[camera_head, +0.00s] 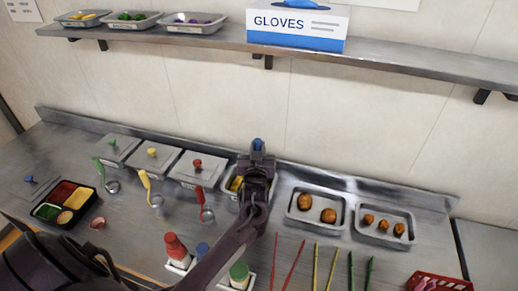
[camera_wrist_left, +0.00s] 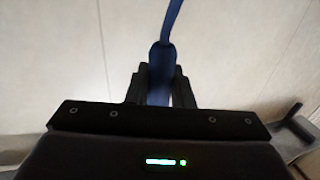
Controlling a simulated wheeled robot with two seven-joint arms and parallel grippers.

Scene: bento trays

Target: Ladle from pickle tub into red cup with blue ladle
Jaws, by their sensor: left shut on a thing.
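My left gripper (camera_head: 257,165) is shut on the blue ladle (camera_head: 258,144), whose handle top sticks up above the fingers. In the left wrist view the blue handle (camera_wrist_left: 170,25) stands between the fingers (camera_wrist_left: 160,85). The ladle's bowl is hidden. An open metal tub (camera_head: 226,188) with yellow contents, seemingly the pickle tub, sits directly behind and below the gripper, mostly covered by it. I cannot tell whether the bowl is inside the tub. A small reddish cup (camera_head: 97,223) stands at the left, right of the bento tray (camera_head: 45,213). My right gripper is not in view.
Three lidded tubs with green, yellow and red knobs (camera_head: 197,165) line the back left, ladles in front. Bottles (camera_head: 175,247) stand front centre. Two trays of brown balls (camera_head: 317,208) and several coloured sticks (camera_head: 317,262) lie right. A shelf (camera_head: 400,70) runs above.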

